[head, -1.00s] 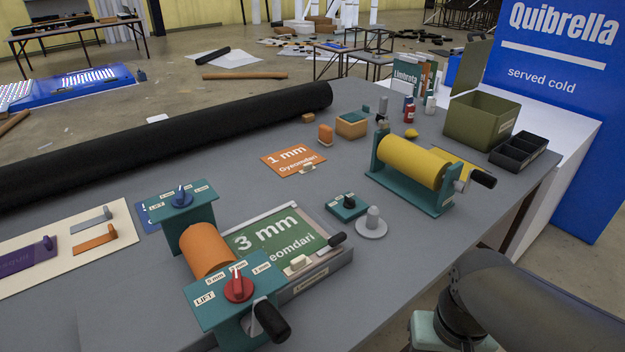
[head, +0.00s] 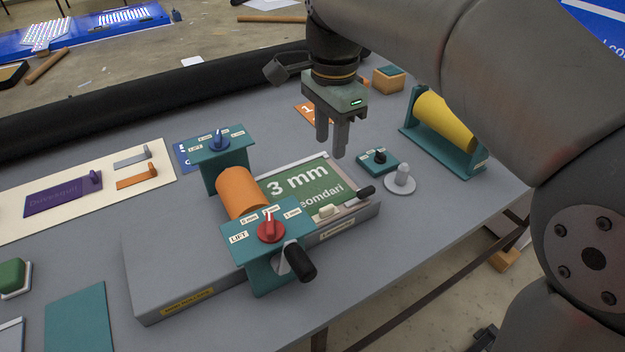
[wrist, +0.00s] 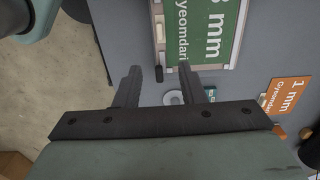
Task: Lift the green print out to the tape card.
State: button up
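The green print (head: 297,187), marked "3 mm", lies flat in the bed of the small press, right of the orange roller (head: 241,193). It shows at the top of the wrist view (wrist: 205,45). A small cream block (head: 327,211) is at its near edge. My gripper (head: 331,147) is open and empty, apart from the print, above its far right side; its fingers show in the wrist view (wrist: 160,70). I cannot read which card is the tape card; a cream board (head: 112,191) with purple, grey and orange pieces lies left, and a plain teal sheet (head: 80,315) at front left.
The press has a red knob (head: 270,229), a blue knob (head: 219,141) and a black crank handle (head: 301,261). A teal switch box (head: 377,162) and a grey knobbed disc (head: 400,183) stand right of it. A black roll (head: 140,106) runs along the back.

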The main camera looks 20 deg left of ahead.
send_over(327, 207)
notch_tip(327, 207, down, 12)
jog(key=shift+r, duration=0.15)
jog(key=shift+f+p, duration=0.5)
jog(key=shift+f, duration=2.2)
jog(key=shift+c, duration=0.3)
grip_shut()
